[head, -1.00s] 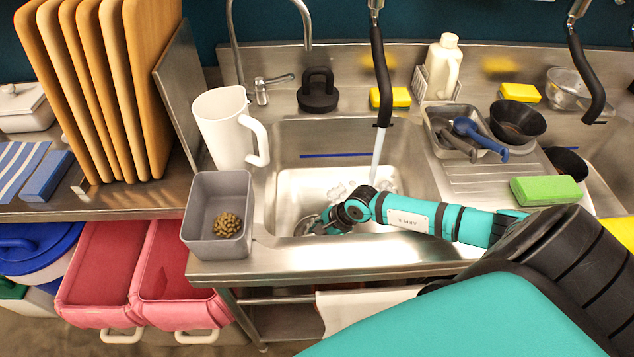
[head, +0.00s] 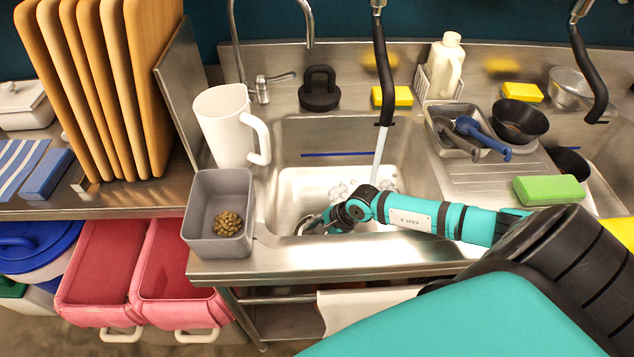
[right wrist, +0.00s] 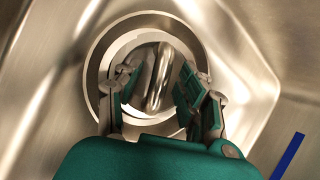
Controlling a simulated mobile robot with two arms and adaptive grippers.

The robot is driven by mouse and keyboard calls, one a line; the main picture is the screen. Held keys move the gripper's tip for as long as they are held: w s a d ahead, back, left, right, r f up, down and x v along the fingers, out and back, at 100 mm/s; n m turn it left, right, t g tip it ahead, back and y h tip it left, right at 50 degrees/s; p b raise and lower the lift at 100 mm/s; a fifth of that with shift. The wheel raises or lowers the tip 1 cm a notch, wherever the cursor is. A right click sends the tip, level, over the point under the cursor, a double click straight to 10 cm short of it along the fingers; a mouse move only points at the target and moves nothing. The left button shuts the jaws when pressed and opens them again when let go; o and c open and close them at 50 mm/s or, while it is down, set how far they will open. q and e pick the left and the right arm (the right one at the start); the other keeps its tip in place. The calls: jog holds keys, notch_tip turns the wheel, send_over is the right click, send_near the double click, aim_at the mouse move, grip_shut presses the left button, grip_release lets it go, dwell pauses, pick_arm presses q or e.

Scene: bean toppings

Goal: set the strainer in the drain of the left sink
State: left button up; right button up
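The left sink (head: 415,160) is a steel basin, and my right gripper (head: 312,226) reaches low into its front left corner. In the right wrist view, the round drain ring (right wrist: 95,75) lies below the gripper. The strainer (right wrist: 160,78), with a shiny metal handle, shows within the ring and between the fingers. My right gripper's fingers (right wrist: 158,92) are apart, one on each side of the handle, with gaps showing. Whether the strainer is fully seated is hard to tell. My left gripper is out of view.
Water (head: 379,155) runs from the hanging spout into the sink. A white pitcher (head: 222,125) and a grey bin (head: 205,245) with brown pellets stand at the sink's left edge. A tray (head: 440,113) of utensils and a green sponge (head: 549,189) lie to the right.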

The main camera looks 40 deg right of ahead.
jog(key=v, duration=0.6)
jog(key=shift+s+d+r, duration=0.35)
jog(key=shift+d+r, duration=0.1)
jog(key=shift+r, duration=0.45)
